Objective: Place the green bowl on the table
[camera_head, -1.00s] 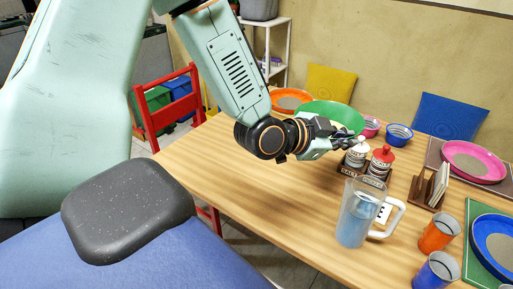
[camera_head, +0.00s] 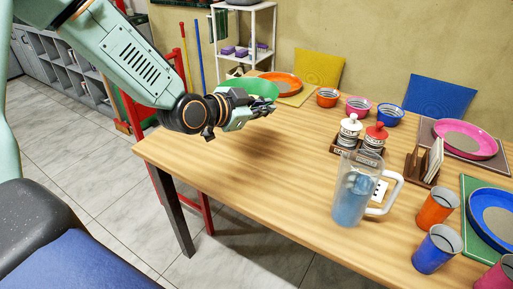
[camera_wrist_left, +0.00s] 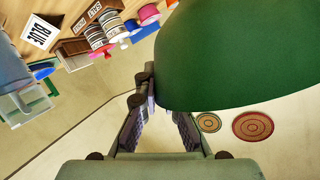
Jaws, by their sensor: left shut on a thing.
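My left gripper (camera_head: 252,106) is shut on the rim of the green bowl (camera_head: 250,86). The bowl is above the far left part of the wooden table (camera_head: 240,170), behind the gripper in the head view. The bowl also fills the upper right of the left wrist view (camera_wrist_left: 240,60), beside the fingers (camera_wrist_left: 155,125). The lower part of the bowl is partly hidden by the gripper, and I cannot tell whether it touches anything beneath. My right gripper is not in view.
An orange plate (camera_head: 284,83) lies just right of the bowl. A clear pitcher (camera_head: 352,195), two lidded jars (camera_head: 348,131), a napkin holder (camera_head: 412,165) and several cups and bowls occupy the right side. The table's front left is clear.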

